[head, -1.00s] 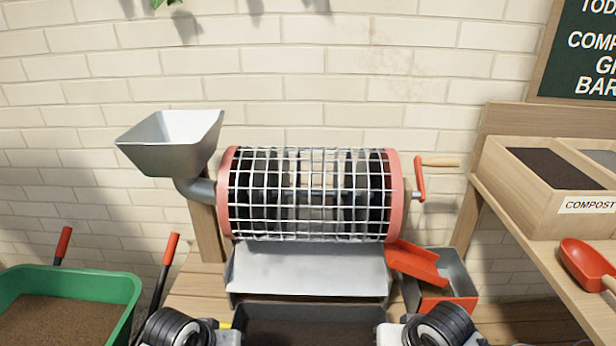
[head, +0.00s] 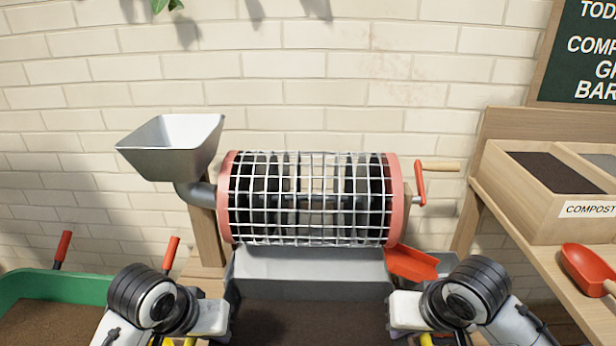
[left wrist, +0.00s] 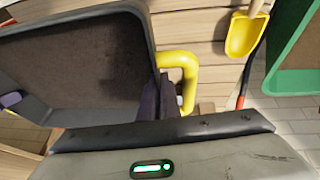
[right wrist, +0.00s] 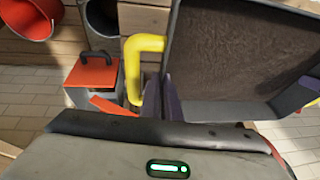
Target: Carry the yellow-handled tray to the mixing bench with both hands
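The grey tray (head: 308,286) with dark soil in it is held level at the bottom middle of the head view, in front of the drum sieve. Its yellow handles show in the left wrist view (left wrist: 190,68) and the right wrist view (right wrist: 131,65). No bench is clearly identifiable as the mixing bench.
A mesh drum sieve (head: 308,198) with a hopper (head: 172,145) stands directly behind the tray. A green tub (head: 60,287) is at left. A wooden bench (head: 545,262) at right bears a compost box (head: 545,215) and a red scoop (head: 587,268). A red chute (head: 411,262) is near the right wrist.

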